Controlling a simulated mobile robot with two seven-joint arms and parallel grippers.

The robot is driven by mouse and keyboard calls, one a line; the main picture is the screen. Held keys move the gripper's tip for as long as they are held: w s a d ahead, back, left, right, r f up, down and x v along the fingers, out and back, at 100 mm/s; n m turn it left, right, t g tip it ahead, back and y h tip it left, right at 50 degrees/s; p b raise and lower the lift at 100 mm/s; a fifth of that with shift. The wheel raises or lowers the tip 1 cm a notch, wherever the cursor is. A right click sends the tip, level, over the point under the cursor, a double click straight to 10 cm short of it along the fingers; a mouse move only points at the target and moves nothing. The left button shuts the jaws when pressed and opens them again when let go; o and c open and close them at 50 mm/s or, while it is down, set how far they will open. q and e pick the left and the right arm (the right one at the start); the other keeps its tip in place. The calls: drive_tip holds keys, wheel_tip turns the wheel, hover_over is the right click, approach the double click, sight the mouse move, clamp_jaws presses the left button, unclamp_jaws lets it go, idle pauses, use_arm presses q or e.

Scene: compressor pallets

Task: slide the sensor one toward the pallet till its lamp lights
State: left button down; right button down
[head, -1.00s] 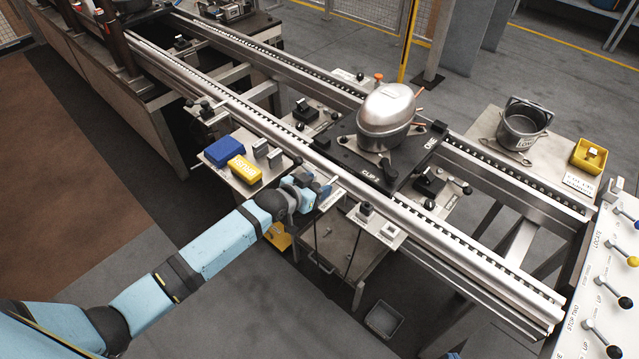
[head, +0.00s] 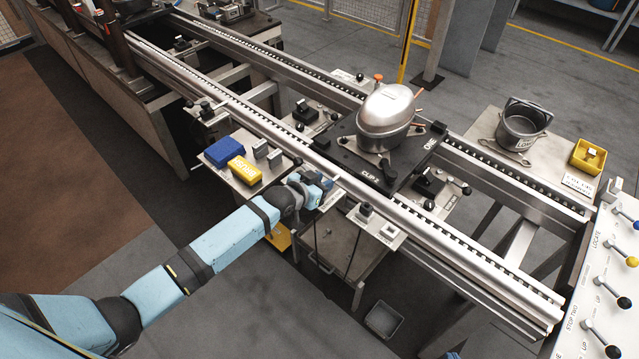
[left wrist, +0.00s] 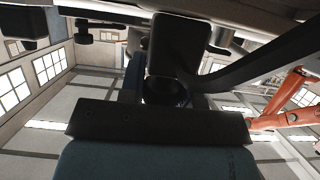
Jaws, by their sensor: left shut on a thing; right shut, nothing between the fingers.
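The pallet (head: 352,150) is a black plate marked ONE and CLIP 2, sitting across the two rails and carrying a silver compressor (head: 386,115). My left gripper (head: 320,186) is at the near side of the near rail, just below and left of the pallet. It is shut on a small part, likely sensor one, which the fingers mostly hide in the head view. In the left wrist view a dark block (left wrist: 172,45) stands in front of the gripper. I cannot make out a lit lamp. My right gripper is not in view.
The near rail (head: 440,232) runs just beyond my left gripper. A shelf to its left holds a blue box (head: 224,151) and a yellow box (head: 245,170). Small switch blocks (head: 365,212) stand to its right. A lever panel (head: 605,290) is at far right.

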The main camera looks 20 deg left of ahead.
use_arm(q)
drive_tip(key=c, duration=0.8)
unclamp_jaws()
drive_tip(key=v, duration=1.4)
drive_tip(key=shift+w+r, duration=0.1)
drive_tip(key=s+d+f+p, duration=0.1)
drive_tip(key=s+p, duration=0.1)
drive_tip(key=s, duration=0.5)
drive_tip(key=s+d+f+n+g+y+p, duration=0.1)
drive_tip(key=s+d+f+p, duration=0.1)
drive_tip(key=s, duration=0.5)
drive_tip(key=s+d+f+y+p, duration=0.1)
drive_tip(key=s+f, duration=0.1)
drive_tip(key=s, duration=0.5)
drive_tip(key=shift+s+d+n+g+p, duration=0.2)
drive_tip(key=shift+d+n+g+p, duration=0.1)
drive_tip(key=shift+d+p, duration=0.1)
